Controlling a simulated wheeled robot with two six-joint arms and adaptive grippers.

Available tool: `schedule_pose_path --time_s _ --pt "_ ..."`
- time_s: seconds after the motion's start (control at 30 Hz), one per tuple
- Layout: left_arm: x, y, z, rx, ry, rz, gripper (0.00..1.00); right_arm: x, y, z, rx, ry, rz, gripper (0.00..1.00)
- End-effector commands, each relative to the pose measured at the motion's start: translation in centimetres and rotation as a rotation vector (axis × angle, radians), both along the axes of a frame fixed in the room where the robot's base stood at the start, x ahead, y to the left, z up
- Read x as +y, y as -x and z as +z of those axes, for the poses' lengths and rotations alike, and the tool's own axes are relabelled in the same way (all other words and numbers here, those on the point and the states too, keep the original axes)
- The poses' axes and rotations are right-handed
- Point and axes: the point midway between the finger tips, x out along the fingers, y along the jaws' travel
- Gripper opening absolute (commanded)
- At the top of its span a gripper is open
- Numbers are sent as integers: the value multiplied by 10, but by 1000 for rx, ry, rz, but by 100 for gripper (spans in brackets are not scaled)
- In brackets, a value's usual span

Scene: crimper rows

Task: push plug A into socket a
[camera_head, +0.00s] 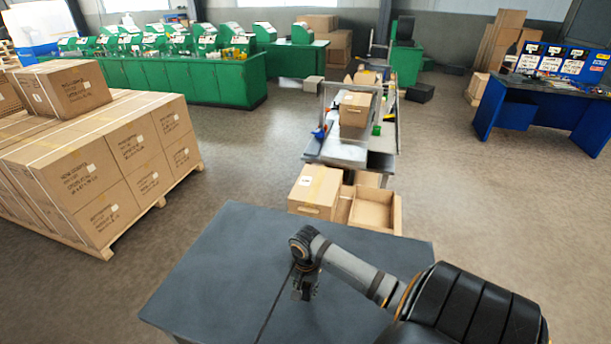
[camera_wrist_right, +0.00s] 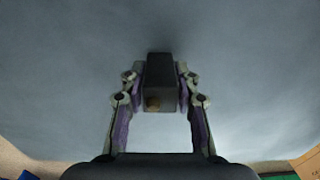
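My right gripper (camera_head: 304,293) reaches down over the dark grey table top (camera_head: 225,275). In the right wrist view, the fingers of this gripper (camera_wrist_right: 159,90) are closed against both sides of a dark, block-shaped plug (camera_wrist_right: 160,72). The plug has a small brownish patch near its lower end. No letter can be read on it, so I cannot tell from the picture if it is plug A. In the head view the plug is too small and shaded to make out. I cannot make out socket a in either view. My left gripper is not in view.
A thin dark line, seam or cable, runs along the table beside the gripper. Cardboard boxes (camera_head: 315,190) and a cart (camera_head: 340,150) stand beyond the table's far edge. Stacked cartons (camera_head: 95,165) stand at the left. The table's left part is clear.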

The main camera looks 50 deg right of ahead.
Motion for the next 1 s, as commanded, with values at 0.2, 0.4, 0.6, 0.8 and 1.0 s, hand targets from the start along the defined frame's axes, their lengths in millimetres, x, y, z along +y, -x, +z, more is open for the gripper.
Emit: schedule_pose_path --time_s 0.2,0.4,0.6,0.8,1.0 --pt "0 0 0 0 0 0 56 0 0 0 1 0 0 52" --pt "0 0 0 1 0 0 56 0 0 1 1 0 1 52" --pt "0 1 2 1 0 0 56 -1 0 30 -2 4 4 52" --pt "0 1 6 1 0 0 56 -1 0 81 -2 7 4 52" --pt "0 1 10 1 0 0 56 -1 0 114 0 3 2 52"
